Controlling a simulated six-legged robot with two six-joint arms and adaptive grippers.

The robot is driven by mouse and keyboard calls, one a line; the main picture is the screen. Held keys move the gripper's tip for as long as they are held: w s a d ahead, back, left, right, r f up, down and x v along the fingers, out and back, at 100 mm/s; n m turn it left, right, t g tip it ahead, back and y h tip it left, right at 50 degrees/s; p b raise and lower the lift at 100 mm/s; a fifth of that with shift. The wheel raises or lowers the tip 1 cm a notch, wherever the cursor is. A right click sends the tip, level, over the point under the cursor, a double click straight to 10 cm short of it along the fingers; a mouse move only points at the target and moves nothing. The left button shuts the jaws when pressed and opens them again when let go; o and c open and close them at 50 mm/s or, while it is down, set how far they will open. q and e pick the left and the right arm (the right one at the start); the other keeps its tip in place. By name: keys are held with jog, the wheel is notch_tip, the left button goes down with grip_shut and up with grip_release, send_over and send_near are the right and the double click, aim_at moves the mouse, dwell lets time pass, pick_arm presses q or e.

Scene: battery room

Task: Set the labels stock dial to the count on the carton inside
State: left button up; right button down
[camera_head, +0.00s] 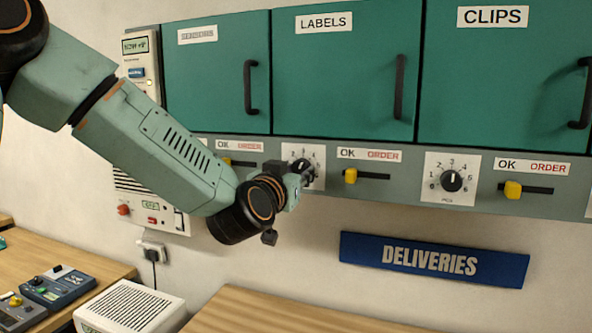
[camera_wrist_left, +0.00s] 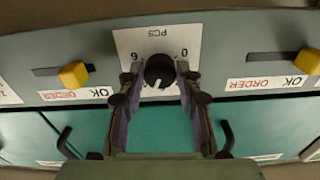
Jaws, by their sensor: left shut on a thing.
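The labels cupboard (camera_head: 335,75) is shut, so nothing inside it shows. Below it, the labels stock dial (camera_head: 317,153) is a white plate with a dark round knob, partly covered by my left gripper (camera_head: 300,173). In the left wrist view the dial plate (camera_wrist_left: 189,42) appears upside down, with 0 and 6 readable. My left fingers (camera_wrist_left: 158,74) are shut on the dark knob (camera_wrist_left: 159,69), one on each side. The knob's white pointer points down in that view, slightly left; the number there is hidden. My right gripper is not in view.
A yellow slider (camera_head: 351,176) sits at the OK end beside the labels dial. The clips dial (camera_head: 452,180) and another slider (camera_head: 513,190) are to the right. A blue DELIVERIES sign (camera_head: 433,260) hangs below. Wooden worktops (camera_head: 290,312) stand below the panel.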

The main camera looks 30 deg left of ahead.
pick_arm(q)
jog(key=m, duration=0.2)
jog(key=r+m+p, duration=0.1)
jog(key=m, duration=0.2)
jog(key=shift+a+m, duration=0.2)
jog(key=shift+m, duration=0.1)
jog(key=m, duration=0.4)
jog(key=shift+m, duration=0.7)
jog(key=o, duration=0.9)
jog(key=shift+w, duration=0.1)
jog(key=shift+c, duration=0.2)
jog(key=o, duration=0.3)
jog(key=shift+w+f, duration=0.1)
jog(key=shift+f, duration=0.15)
jog(key=shift+s, duration=0.2)
jog(key=shift+f, duration=0.1)
